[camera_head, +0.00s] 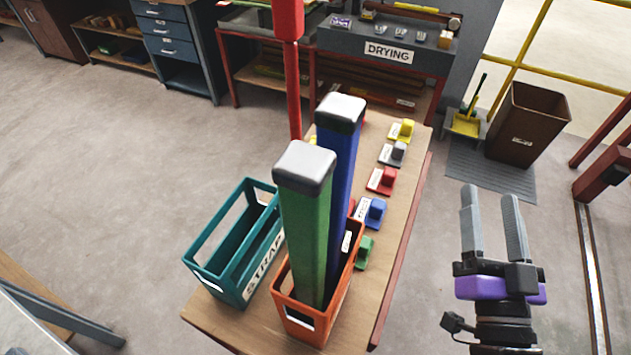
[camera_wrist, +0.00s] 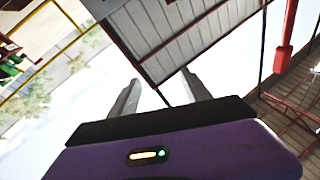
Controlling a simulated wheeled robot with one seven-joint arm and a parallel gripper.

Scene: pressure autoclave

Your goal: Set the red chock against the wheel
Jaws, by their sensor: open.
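A small red block on a red base (camera_head: 384,178), which looks like the red chock, sits on the wooden table in the head view. It stands in a row with yellow (camera_head: 402,130), grey (camera_head: 393,153), blue (camera_head: 374,212) and green (camera_head: 365,250) ones. My gripper (camera_head: 490,194) is open and empty, pointing up, to the right of the table and apart from it. Its fingers (camera_wrist: 160,80) also show in the wrist view, with nothing between them. I cannot make out a wheel in either view.
An orange crate (camera_head: 280,310) holding tall green (camera_head: 304,225) and blue posts and a teal crate (camera_head: 205,272) stand on the table's near end. A brown bin (camera_head: 527,120) stands at the back right. A floor rail (camera_head: 592,280) and red frame (camera_head: 605,180) lie at right.

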